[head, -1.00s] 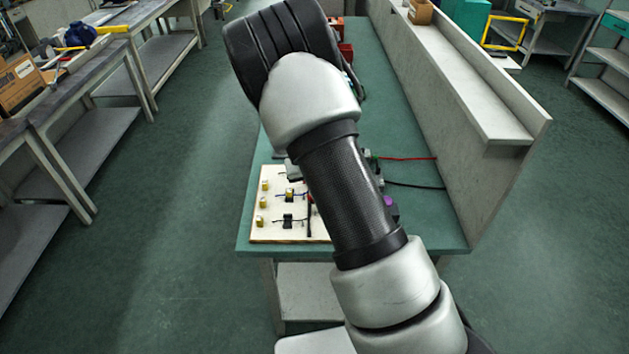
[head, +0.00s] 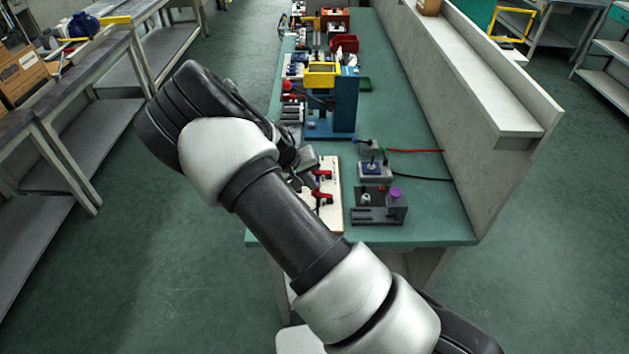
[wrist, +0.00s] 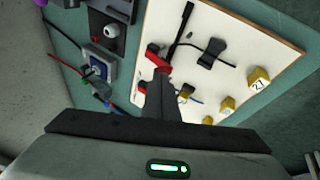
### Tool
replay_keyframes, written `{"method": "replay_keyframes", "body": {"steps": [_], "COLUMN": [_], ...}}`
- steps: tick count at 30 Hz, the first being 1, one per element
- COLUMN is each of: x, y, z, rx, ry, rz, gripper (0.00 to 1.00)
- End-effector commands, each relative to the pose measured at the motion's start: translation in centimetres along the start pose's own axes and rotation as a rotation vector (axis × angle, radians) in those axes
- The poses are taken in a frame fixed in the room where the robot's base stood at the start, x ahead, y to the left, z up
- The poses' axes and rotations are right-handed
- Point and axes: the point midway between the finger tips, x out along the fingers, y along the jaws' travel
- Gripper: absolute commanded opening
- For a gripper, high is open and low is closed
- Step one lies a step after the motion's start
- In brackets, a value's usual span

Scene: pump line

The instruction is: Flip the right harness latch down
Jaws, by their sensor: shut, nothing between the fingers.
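The cream harness board (head: 336,185) lies near the front of the green bench; my arm hides its left part. Two red latch parts, an upper one (head: 322,173) and a lower one (head: 322,195), show on its right side. In the wrist view, a red latch part (wrist: 153,54) and a long black lever (wrist: 180,32) show on the board (wrist: 265,42). My gripper (wrist: 161,76) is shut, its tips overlapping the red part at the lever's lower end; I cannot tell if they touch. In the head view the fingertips are unclear. I cannot tell which latch is the right one.
A black clip (wrist: 212,52) and several yellow blocks (wrist: 258,78) are on the board. Right of it stand a grey fixture with a purple knob (head: 396,194) and a blue-topped box (head: 372,167) with cables. A blue stand (head: 344,105) rises behind. A low wall (head: 510,150) borders the right.

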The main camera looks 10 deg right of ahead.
Motion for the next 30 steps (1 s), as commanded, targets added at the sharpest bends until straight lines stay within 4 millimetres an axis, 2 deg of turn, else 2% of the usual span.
{"method": "replay_keyframes", "body": {"steps": [10, 20, 30], "x": [0.2, 1.1, 1.0], "y": [0.1, 1.0, 1.2], "z": [0.1, 0.6, 0.5], "rx": [0.000, -0.001, -0.001], "ry": [-0.003, -0.003, -0.002], "rz": [0.006, 0.006, 0.005], "gripper": [0.00, 0.00, 0.00]}}
